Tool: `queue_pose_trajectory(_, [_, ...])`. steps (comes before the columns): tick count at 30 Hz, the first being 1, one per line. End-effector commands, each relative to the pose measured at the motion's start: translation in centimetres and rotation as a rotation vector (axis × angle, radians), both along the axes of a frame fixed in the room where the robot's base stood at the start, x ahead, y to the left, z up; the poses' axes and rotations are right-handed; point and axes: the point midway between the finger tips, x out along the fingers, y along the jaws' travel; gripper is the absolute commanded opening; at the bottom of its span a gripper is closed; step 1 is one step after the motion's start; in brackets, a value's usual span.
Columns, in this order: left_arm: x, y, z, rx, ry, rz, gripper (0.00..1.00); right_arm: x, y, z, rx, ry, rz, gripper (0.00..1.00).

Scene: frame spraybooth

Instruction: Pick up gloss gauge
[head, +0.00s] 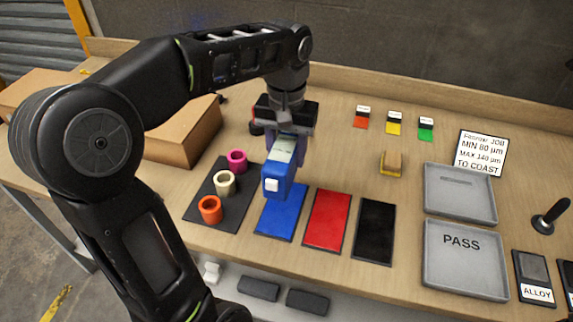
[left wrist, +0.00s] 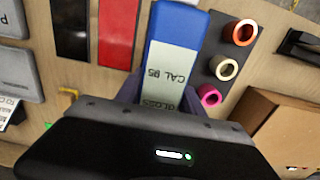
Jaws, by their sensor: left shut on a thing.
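The gloss gauge (head: 277,181) is a blue block with a pale label on top. My left gripper (head: 291,140) is shut on it and points down over the bench. In the head view it is above the far end of the blue panel (head: 281,215); I cannot tell whether it touches anything below. In the left wrist view the gauge (left wrist: 173,55) extends away from the gripper (left wrist: 165,105), with its label reading "CAL 95". Its held end is partly hidden by the gripper. My right gripper is in neither view.
A dark mat (head: 208,220) with several coloured rings lies to the left. A red panel (head: 327,221) and a black panel (head: 374,232) lie to the right. Farther right are grey trays (head: 463,259), one marked PASS. A cardboard box (head: 186,135) stands behind left.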

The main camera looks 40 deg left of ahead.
Motion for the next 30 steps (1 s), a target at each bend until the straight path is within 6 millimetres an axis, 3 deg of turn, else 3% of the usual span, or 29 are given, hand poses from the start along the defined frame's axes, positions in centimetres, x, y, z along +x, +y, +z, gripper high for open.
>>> queue_pose_trajectory(20, [0.02,-0.02,0.29,0.000,-0.001,-0.001,0.00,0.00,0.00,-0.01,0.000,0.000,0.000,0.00])
queue_pose_trajectory(30, [0.01,-0.03,-0.61,0.000,-0.001,-0.001,0.00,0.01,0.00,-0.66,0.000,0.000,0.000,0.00])
